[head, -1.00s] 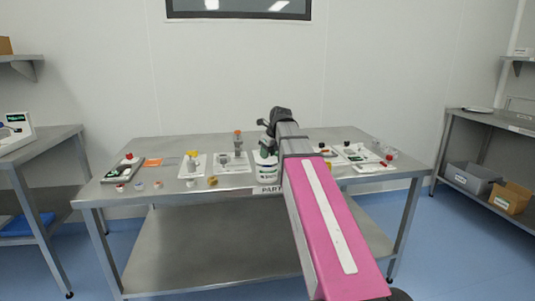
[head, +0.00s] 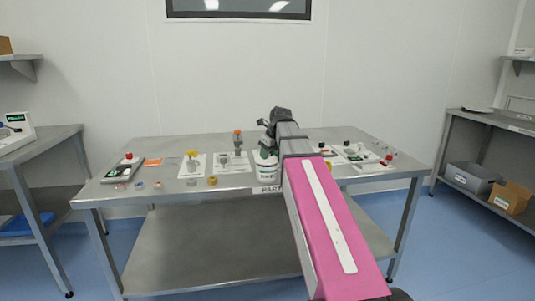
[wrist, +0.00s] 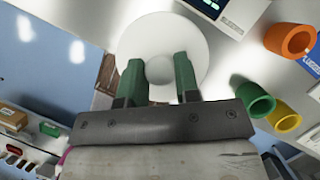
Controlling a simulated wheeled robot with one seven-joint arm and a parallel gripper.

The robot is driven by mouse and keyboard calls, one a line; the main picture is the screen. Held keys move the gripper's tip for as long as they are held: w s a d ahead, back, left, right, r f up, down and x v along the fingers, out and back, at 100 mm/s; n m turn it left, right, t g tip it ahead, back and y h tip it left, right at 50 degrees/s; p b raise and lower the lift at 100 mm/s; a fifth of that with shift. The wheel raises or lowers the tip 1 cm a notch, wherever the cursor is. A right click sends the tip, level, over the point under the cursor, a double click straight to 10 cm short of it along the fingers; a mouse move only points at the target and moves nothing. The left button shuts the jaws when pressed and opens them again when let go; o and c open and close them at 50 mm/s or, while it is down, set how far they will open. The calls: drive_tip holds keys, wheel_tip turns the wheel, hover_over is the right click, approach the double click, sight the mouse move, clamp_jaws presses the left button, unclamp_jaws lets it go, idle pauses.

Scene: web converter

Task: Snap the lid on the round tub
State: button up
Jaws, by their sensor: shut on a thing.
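In the wrist view, a white round lid (wrist: 134,38) with a raised round knob (wrist: 159,70) lies below my gripper. The green fingertips of my gripper (wrist: 158,62) are on either side of the knob and shut on it. The lid's disc hides whatever is directly beneath it, so I cannot tell from this view whether it is seated.
An orange ring (wrist: 290,40), a green ring (wrist: 252,100) and a yellow ring (wrist: 283,117) stand near the lid. A device with a display (wrist: 225,14) lies beside it. Small parts and white trays (head: 236,163) occupy the steel table (head: 225,192) on both sides of my arm.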

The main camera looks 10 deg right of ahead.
drive_tip(key=shift+f, duration=0.1)
idle(0.7)
drive_tip(key=o, duration=1.4)
drive_tip(key=shift+o, duration=0.2)
drive_tip(key=shift+r, duration=0.2)
drive_tip(key=shift+r, duration=3.35)
drive_tip(key=shift+c, duration=0.3)
clamp_jaws()
drive_tip(key=shift+f, duration=2.85)
